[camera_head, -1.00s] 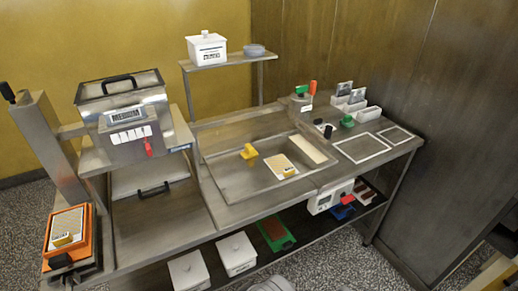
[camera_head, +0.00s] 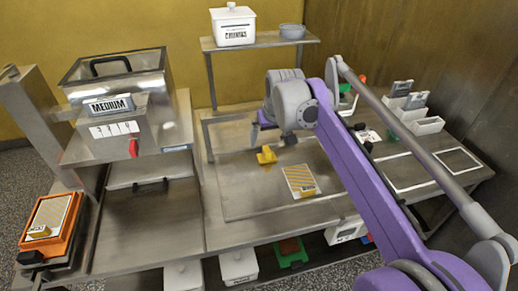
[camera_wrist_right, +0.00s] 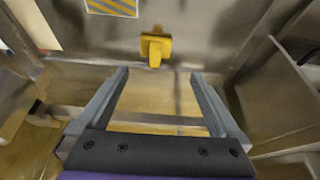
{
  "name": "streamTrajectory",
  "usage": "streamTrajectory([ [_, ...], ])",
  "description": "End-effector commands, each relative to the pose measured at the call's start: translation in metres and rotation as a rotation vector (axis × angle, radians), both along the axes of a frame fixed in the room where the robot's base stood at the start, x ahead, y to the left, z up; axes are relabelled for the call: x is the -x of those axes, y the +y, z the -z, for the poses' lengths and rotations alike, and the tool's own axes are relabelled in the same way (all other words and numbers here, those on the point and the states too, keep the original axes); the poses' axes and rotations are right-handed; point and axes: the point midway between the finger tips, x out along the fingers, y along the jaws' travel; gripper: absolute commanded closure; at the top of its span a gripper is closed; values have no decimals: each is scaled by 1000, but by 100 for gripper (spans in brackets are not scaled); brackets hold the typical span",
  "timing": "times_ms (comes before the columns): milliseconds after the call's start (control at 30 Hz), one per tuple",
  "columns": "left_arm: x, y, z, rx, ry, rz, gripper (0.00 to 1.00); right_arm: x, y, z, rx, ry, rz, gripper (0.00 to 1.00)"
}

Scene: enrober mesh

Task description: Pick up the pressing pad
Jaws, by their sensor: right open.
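The pressing pad appears to be the small yellow block with an upright grip (camera_head: 266,156). It stands on the recessed steel tray (camera_head: 235,205) of the bench. In the right wrist view the yellow pad (camera_wrist_right: 156,46) is just beyond the fingertips, roughly centred between them. My right gripper (camera_wrist_right: 159,74) is open and empty, and its fingers do not touch the pad. In the head view my right wrist hangs above and behind the pad, and the fingers are hard to make out. My left gripper is not in view.
A striped card (camera_head: 300,181) lies on the tray right of the pad. A shelf (camera_head: 262,42) holds a white box (camera_head: 233,26) and a grey bowl (camera_head: 291,31).

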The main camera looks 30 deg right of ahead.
Motion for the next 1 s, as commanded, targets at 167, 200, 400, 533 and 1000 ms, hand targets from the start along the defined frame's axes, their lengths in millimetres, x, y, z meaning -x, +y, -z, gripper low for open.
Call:
streamTrajectory([
  [167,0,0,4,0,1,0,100,-13,-8,15,-1,2,6,0],
  [200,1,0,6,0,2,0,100,-15,-8,21,0,2,5,0],
  [400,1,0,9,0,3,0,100,-25,-10,46,0,1,5,0],
  [533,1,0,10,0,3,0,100,-27,-10,52,0,1,5,0],
  [1000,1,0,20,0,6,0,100,-42,-15,100,0,1,4,0],
])
